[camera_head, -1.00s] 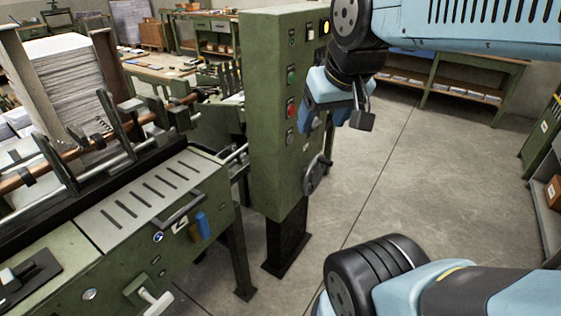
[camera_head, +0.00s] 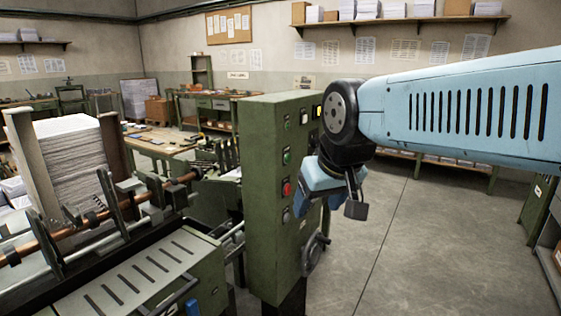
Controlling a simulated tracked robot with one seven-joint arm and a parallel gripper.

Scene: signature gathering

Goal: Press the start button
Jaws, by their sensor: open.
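The green control cabinet (camera_head: 268,215) stands upright in the middle of the head view. Its narrow face carries a green button (camera_head: 287,157), a red button (camera_head: 287,189) below it, and small dark controls above and below. No start label is legible. My gripper (camera_head: 335,205) is just right of the cabinet in the picture, at about the height of the red button or slightly lower. It is open and appears empty. The gripper and wrist cover part of the cabinet's right face. I cannot tell whether the gripper touches the cabinet.
A yellow lamp (camera_head: 318,111) sits near the cabinet's top. A handwheel (camera_head: 314,252) sticks out low on its right face. A machine with a slotted plate (camera_head: 135,280) and a tall paper stack (camera_head: 60,150) fills the left. The floor (camera_head: 430,235) on the right is clear.

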